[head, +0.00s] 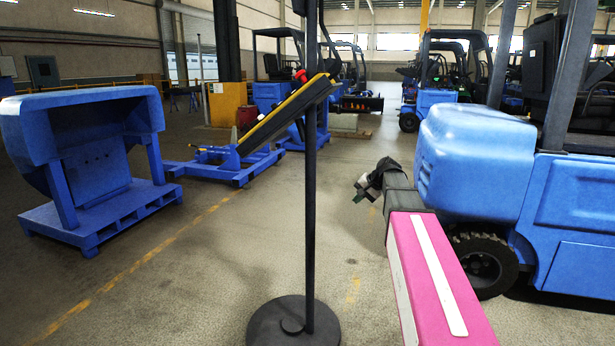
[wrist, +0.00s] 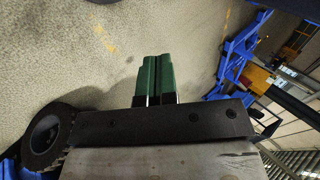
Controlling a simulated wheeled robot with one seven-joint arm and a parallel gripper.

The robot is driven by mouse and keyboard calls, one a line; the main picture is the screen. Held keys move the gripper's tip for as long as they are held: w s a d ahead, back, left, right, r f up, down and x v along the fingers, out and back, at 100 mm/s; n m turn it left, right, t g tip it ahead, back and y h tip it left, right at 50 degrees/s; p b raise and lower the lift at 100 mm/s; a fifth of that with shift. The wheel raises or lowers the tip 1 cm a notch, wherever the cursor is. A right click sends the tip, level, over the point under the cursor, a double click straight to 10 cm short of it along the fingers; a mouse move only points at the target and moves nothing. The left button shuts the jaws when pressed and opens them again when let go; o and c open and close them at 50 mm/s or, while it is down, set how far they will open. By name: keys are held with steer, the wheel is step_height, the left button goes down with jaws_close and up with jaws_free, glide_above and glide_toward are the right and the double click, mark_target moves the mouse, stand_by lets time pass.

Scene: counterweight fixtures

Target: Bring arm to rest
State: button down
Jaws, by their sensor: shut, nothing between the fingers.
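My arm (head: 433,270), pink with a white stripe, reaches forward from the lower right in the head view. My gripper (head: 358,193) is at its far end, small and dark, over open floor just left of the blue forklift. In the wrist view my gripper (wrist: 157,58) shows two green fingers side by side, shut with nothing between them. Only floor lies beyond the fingertips. The arm stays clear of the floor and looks close to the forklift's side; the exact gap cannot be told.
A blue forklift (head: 480,155) fills the right side. A black pole stand (head: 310,215) with a round base rises in the centre. A blue counterweight fixture (head: 85,150) on a pallet stands left. A blue jack frame (head: 220,165) lies behind. Floor between the pole and forklift is clear.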

steer(key=s+f+n+g+h, duration=0.4)
steer(key=s+f+n+h, duration=0.1)
steer(key=s+f, duration=2.1)
steer(key=shift+s+a+h, duration=0.15)
steer(key=shift+s+h, duration=0.1)
steer(key=shift+h, duration=0.45)
steer(key=shift+f, duration=0.1)
